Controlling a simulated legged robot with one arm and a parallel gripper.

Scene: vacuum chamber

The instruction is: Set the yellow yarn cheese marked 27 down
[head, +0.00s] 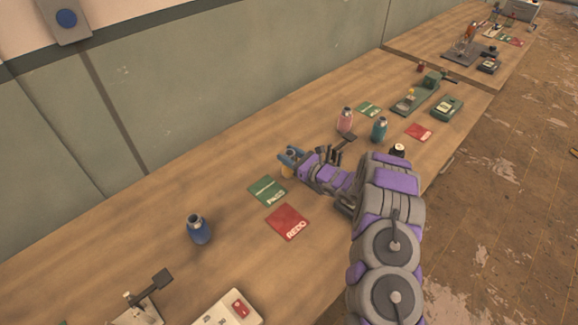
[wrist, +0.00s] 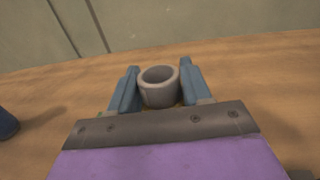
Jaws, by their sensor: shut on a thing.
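My gripper (head: 290,156) is shut on the yellow yarn cheese (head: 287,172), which shows as a small yellow patch below the blue fingertips in the head view. In the wrist view, a grey hollow round top (wrist: 158,80) stands upright between the two blue fingers of my gripper (wrist: 158,88). The mark 27 cannot be read. The piece is just behind the green PASS card (head: 267,191), over the wooden bench (head: 140,220). I cannot tell whether its underside touches the bench. The red REDO card (head: 288,221) lies in front of the green one.
A blue bottle (head: 199,230) stands left of the cards. A pink bottle (head: 345,122) and a teal bottle (head: 379,130) stand beyond my gripper. Another green card (head: 368,109) and red card (head: 418,131) lie farther along. Both near cards look bare. A wall runs along the back.

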